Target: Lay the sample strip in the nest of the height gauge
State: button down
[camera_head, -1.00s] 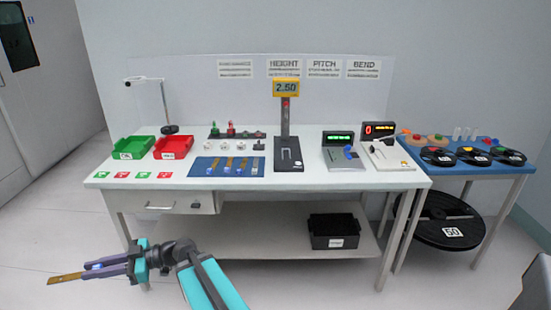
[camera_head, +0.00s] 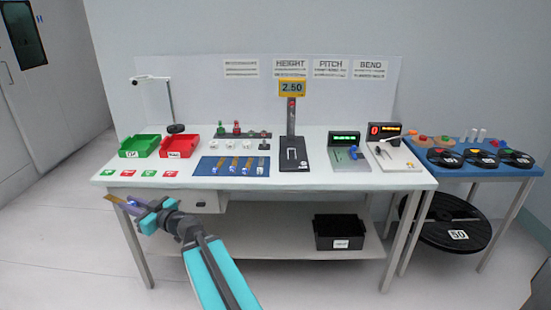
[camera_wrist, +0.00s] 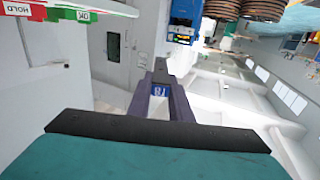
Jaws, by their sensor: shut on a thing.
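My gripper (camera_head: 140,208) is shut on a sample strip (camera_head: 113,199), a thin brownish strip with a blue end between the fingers. The strip points out to the left, in front of the bench's left front edge and below the tabletop in the picture. In the wrist view the blue end (camera_wrist: 158,91) shows between the dark fingers; the rest of the strip is hard to make out there. The height gauge (camera_head: 306,163) stands at the middle of the bench, well to the right of my gripper, with a yellow display (camera_head: 291,88) reading 2.50. Its nest (camera_head: 292,154) looks empty.
A blue mat (camera_head: 203,171) with several strips lies left of the gauge. Green (camera_head: 133,153) and red (camera_head: 172,153) trays stand at the left, with tags in front. The pitch gauge (camera_head: 345,157) and bend gauge (camera_head: 396,158) stand right. The floor before the bench is clear.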

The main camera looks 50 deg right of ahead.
jog(key=s+d+m+g+h, duration=0.1)
jog(key=s+d+m+h, duration=0.2)
jog(key=d, duration=0.5)
jog(key=d+m+h, duration=0.2)
jog(key=d+h, duration=0.3)
jog(key=d, duration=0.3)
jog(key=s+d+m+g+h, duration=0.1)
jog(key=s+d+m+h, duration=0.2)
jog(key=d, duration=0.6)
jog(key=s+d+m+g+h, duration=0.2)
jog(key=s+d+h, duration=0.1)
jog(key=s+d, duration=0.5)
jog(key=s+d+f+m+g+h+b, duration=0.1)
jog(key=s+d+m+g+h, duration=0.2)
jog(key=s+d, duration=0.6)
jog(key=d+h, duration=0.1)
jog(key=d, duration=0.5)
jog(key=shift+s+f+h, duration=0.25)
jog(key=shift+s+h, duration=0.05)
jog(key=shift+d, duration=0.15)
